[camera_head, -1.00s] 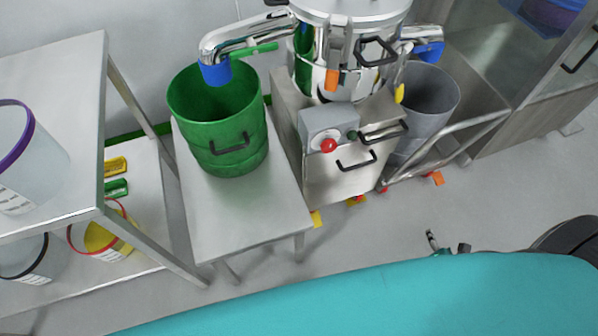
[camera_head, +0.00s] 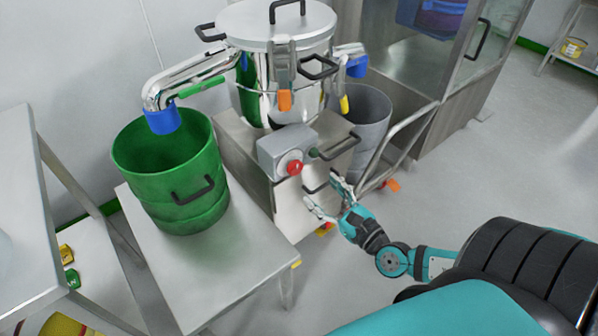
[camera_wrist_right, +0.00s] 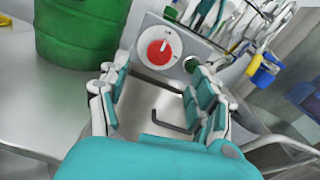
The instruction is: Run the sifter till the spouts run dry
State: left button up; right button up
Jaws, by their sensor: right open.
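The sifter (camera_head: 285,75) is a steel drum with a clamped lid on a cabinet. Its left spout (camera_head: 190,75), ending in a blue sleeve (camera_head: 162,120), hangs over a green bin (camera_head: 187,212). Its right spout (camera_head: 346,49) ends over a grey bin (camera_head: 372,108). No flow shows from either; the bins' bottoms are hidden. A control box (camera_head: 272,145) on the front has a red knob (camera_head: 294,168), also in the wrist view (camera_wrist_right: 159,51), and a green button (camera_wrist_right: 190,65). My right gripper (camera_head: 324,194) is open and empty before the cabinet, below the knob. My left gripper is out of view.
The green bin stands on a steel table (camera_head: 225,270) left of the sifter. A steel rail (camera_head: 395,140) runs beside the grey bin. A shelf unit (camera_head: 22,200) is at the left edge. A glazed cabinet (camera_head: 455,75) stands behind right. The floor at right is clear.

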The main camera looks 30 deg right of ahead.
aim_at(297, 169)
jog(key=w, duration=0.8)
jog(key=shift+a, duration=0.3)
jog(key=shift+w, duration=0.55)
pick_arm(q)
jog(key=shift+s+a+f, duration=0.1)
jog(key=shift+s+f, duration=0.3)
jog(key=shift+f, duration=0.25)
pick_arm(e)
jog(key=shift+w, duration=0.1)
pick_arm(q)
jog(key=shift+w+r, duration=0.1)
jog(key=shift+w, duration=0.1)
pick_arm(e)
jog(key=c, duration=1.2)
